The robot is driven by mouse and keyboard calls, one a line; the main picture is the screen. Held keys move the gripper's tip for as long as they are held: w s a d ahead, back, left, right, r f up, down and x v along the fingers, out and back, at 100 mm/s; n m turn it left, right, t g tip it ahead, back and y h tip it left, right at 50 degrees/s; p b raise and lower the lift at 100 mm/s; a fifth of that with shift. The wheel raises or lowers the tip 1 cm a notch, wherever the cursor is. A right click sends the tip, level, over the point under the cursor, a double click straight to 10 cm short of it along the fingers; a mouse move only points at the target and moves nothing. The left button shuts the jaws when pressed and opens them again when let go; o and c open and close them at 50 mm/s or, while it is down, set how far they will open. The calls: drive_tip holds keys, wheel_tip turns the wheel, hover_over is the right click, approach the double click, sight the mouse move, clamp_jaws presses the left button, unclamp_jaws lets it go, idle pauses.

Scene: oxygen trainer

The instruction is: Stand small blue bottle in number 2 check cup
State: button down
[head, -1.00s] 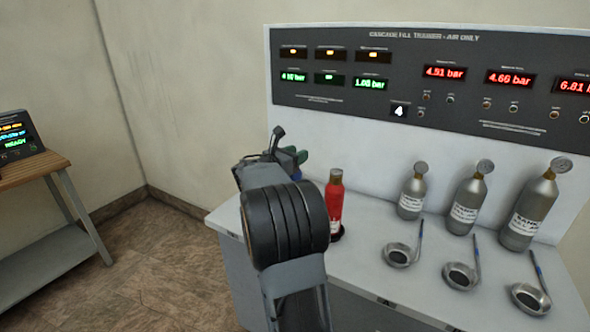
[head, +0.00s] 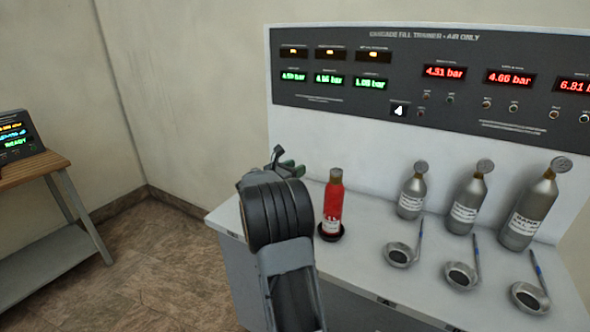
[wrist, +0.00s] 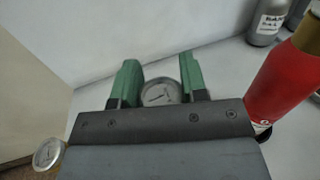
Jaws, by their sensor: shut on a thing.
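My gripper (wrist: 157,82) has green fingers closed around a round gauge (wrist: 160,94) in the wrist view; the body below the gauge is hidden. In the head view my gripper (head: 288,167) is mostly behind my arm, over the bench's left part. No blue bottle body shows. A red bottle (head: 333,205) stands upright in a dark round cup (head: 331,236) to the right of my arm; the bottle also shows at the wrist view's right edge (wrist: 285,85). No cup number is readable.
Three round dishes with upright rods (head: 398,257) (head: 459,277) (head: 530,298) lie along the bench front. Three silver gauge-topped bottles (head: 411,197) (head: 466,204) (head: 525,215) stand behind them. A display panel (head: 430,80) rises behind. Another gauge (wrist: 48,153) shows lower left in the wrist view.

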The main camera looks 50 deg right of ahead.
drive_tip(key=shift+f, duration=0.1)
drive_tip(key=c, duration=0.7)
unclamp_jaws()
drive_tip(key=shift+o, duration=0.2)
drive_tip(key=shift+a, duration=0.2)
drive_tip(key=a+b, duration=0.1)
drive_tip(key=a, duration=1.1)
drive_tip(key=s+a+f+m+t+y, duration=0.1)
drive_tip(key=s+a+f+m+y, duration=0.2)
drive_tip(key=a, duration=0.6)
drive_tip(key=s+a+f+m+t+y, duration=0.1)
drive_tip(key=s+a+f+m+y, duration=0.2)
drive_tip(key=s+a+m+y, duration=0.5)
drive_tip(key=s+a+f+m+t+y, duration=0.1)
drive_tip(key=s+a+f+m+y, duration=0.3)
drive_tip(key=a, duration=0.7)
drive_tip(key=s+m+y, duration=0.1)
drive_tip(key=m+y, duration=0.1)
drive_tip(key=y, duration=0.1)
drive_tip(key=shift+s+a+m+t, duration=0.3)
drive_tip(key=shift+s+m, duration=0.1)
